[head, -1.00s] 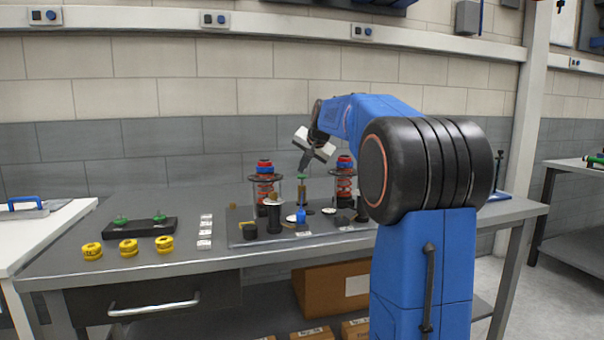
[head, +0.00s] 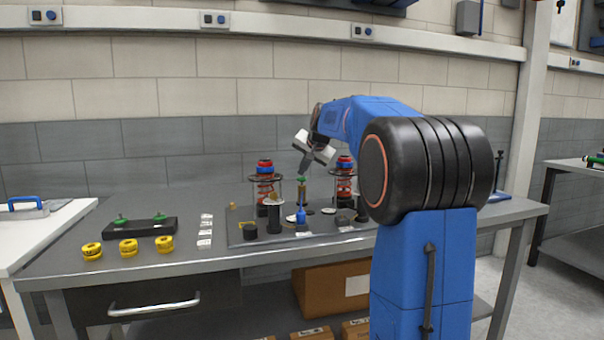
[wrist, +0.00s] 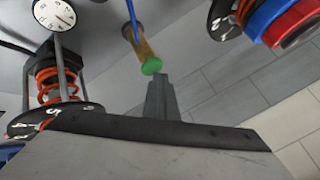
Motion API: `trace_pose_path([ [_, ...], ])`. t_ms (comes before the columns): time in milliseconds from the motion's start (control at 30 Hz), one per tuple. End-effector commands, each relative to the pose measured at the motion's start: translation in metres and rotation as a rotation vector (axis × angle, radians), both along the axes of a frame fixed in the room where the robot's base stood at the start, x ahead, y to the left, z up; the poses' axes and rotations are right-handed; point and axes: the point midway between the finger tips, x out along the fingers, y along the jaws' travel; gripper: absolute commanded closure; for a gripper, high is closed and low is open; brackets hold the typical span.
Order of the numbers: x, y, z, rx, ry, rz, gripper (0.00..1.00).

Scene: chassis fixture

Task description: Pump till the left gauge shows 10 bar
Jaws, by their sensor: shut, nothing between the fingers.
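A brass pump cylinder with a green top (head: 301,182) stands between two red spring struts, the left strut (head: 265,185) and the right strut (head: 344,180). A blue lever (head: 300,214) stands in front of it. In the wrist view the brass body (wrist: 143,47) has a blue rod (wrist: 132,18) beside it. My gripper (head: 303,172) is shut and empty just above the green top; in the wrist view its tips (wrist: 160,82) are close to that top, and contact is unclear. One white gauge (wrist: 54,15) shows in the wrist view; its reading is too small to tell.
Yellow rings (head: 128,247) lie at the left front of the bench (head: 170,268). A black block with green knobs (head: 140,227) is behind them, and white tags (head: 206,230) are to their right. A black post (head: 274,214) stands on the fixture plate.

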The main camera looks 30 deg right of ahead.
Motion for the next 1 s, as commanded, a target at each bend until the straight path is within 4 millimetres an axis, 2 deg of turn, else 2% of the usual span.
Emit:
trace_pose_path([
  [367, 0.000, 0.000, 0.001, 0.001, 0.002, 0.001, 1.00],
  [1000, 0.000, 0.000, 0.031, 0.000, 0.000, 0.000, 1.00],
])
